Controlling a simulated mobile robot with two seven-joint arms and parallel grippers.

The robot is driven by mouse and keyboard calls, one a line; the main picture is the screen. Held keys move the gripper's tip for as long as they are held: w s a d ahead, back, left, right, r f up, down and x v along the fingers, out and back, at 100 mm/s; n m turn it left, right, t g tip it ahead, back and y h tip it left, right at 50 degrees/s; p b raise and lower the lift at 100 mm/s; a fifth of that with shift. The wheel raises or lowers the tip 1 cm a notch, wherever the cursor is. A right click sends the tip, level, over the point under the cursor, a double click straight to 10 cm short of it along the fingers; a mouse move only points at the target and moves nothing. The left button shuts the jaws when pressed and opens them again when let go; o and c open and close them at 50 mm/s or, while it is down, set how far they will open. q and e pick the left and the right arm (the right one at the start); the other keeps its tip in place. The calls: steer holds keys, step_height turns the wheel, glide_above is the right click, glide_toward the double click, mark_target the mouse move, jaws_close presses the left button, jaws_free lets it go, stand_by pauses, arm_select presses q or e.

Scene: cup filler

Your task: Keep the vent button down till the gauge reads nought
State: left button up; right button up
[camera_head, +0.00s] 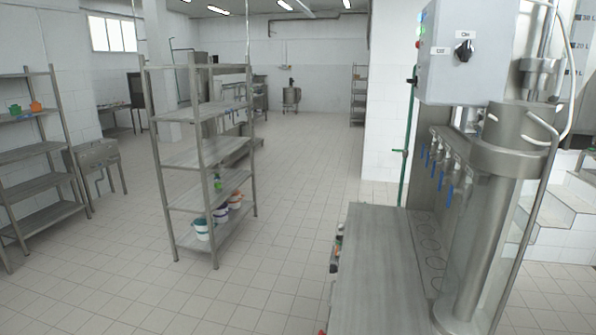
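A cup-filling machine stands at the right, with a grey control box (437,75) mounted high on it. The box front has a black rotary knob (464,50) between small labels. Its left side carries a small red button (418,44), a green light and a dark part, all seen at a steep angle. I cannot tell which control is the vent button. No gauge can be made out. Below the box are a steel cylinder (490,215) and a row of taps with blue handles (440,170). Neither of my grippers is in view.
A steel worktop (372,270) extends in front of the machine. A steel shelf rack (205,207) with several small buckets stands left of centre, and another rack (45,185) is at far left. Tiled floor (290,190) is clear between them. White steps (565,205) are at right.

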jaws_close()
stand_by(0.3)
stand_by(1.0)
